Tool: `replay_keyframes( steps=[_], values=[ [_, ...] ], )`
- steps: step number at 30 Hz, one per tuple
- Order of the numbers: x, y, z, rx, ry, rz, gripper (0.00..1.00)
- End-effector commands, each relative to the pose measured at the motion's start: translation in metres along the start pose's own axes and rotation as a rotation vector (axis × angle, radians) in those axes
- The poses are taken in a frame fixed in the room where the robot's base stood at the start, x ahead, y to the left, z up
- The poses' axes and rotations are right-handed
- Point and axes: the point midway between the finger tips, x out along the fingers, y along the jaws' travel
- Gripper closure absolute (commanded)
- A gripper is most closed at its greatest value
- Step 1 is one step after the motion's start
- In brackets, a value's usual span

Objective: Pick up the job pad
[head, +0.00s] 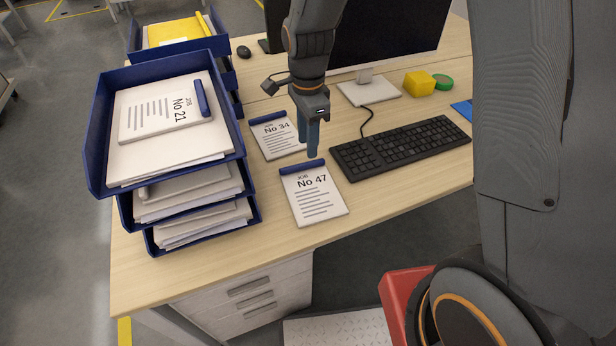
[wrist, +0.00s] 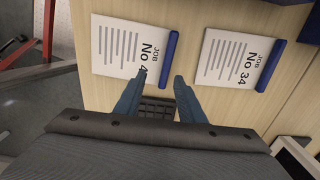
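Three job pads show in the head view, each white with a blue bound edge. Pad No 47 (head: 314,197) lies flat near the front of the desk. Pad No 34 (head: 276,136) lies behind it, and pad No 21 (head: 155,112) lies on papers in the top tray at left. My gripper (head: 308,148) points down above the desk, by the blue edge of No 47. In the wrist view my gripper is open and empty, its fingertips apart. One fingertip covers part of the number on pad No 47 (wrist: 118,45); pad No 34 (wrist: 230,60) is on the right.
A blue stacked tray (head: 98,150) stands left of the pads. A black keyboard (head: 400,147) lies to the right, with a monitor (head: 385,30) behind. A yellow block (head: 418,84) and green roll (head: 443,81) are at the back right. Bare desk (head: 265,215) lies left of No 47.

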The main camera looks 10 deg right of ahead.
Motion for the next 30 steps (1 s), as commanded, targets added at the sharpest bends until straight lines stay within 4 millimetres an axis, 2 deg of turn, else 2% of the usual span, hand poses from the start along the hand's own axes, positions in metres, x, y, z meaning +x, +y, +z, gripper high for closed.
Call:
replay_keyframes(
  steps=[5, 16, 24, 30],
  values=[
    [0.011, -0.006, 0.007, 0.058, 0.000, 0.007, 0.64],
    [0.042, -0.007, 0.010, 0.056, 0.000, 0.008, 0.64],
    [0.075, -0.010, 0.012, 0.057, 0.000, 0.008, 0.64],
    [0.084, -0.010, 0.012, 0.058, 0.000, 0.006, 0.64]
  ],
)
